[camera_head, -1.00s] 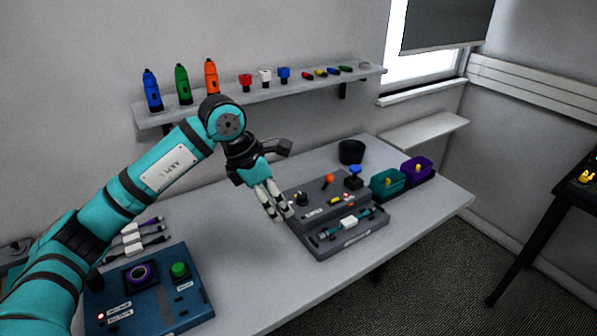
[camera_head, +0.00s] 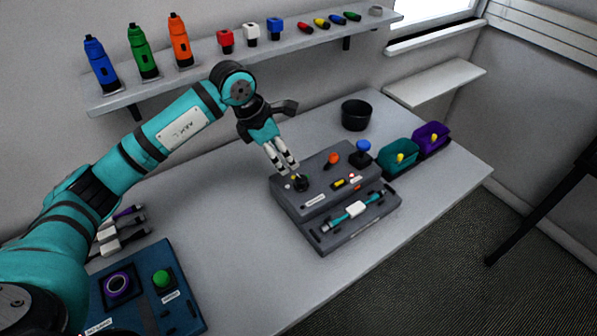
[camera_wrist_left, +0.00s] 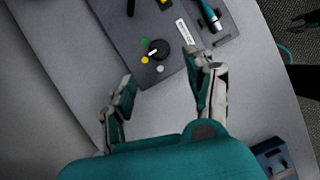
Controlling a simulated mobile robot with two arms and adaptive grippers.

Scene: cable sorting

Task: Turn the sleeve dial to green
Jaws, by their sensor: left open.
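The sleeve dial (camera_head: 301,183) is a small black knob on the upper left of the grey console (camera_head: 318,242). In the left wrist view the dial (camera_wrist_left: 158,49) has green, yellow and pale dots around its left and lower side. Its white mark seems to point down-left, near the yellow dot (camera_wrist_left: 145,60); the green dot (camera_wrist_left: 144,41) is above that. My left gripper (camera_head: 288,170) is open and points down just above the dial. In the left wrist view its fingers (camera_wrist_left: 167,76) are spread and empty, with the dial ahead of the gap between them.
The console also holds an orange knob (camera_head: 333,159), a blue knob (camera_head: 363,147) and a teal cable with a white block (camera_head: 357,209). A black cup (camera_head: 355,115) and teal (camera_head: 398,160) and purple (camera_head: 431,139) bins stand behind. A blue panel (camera_head: 150,298) lies front left.

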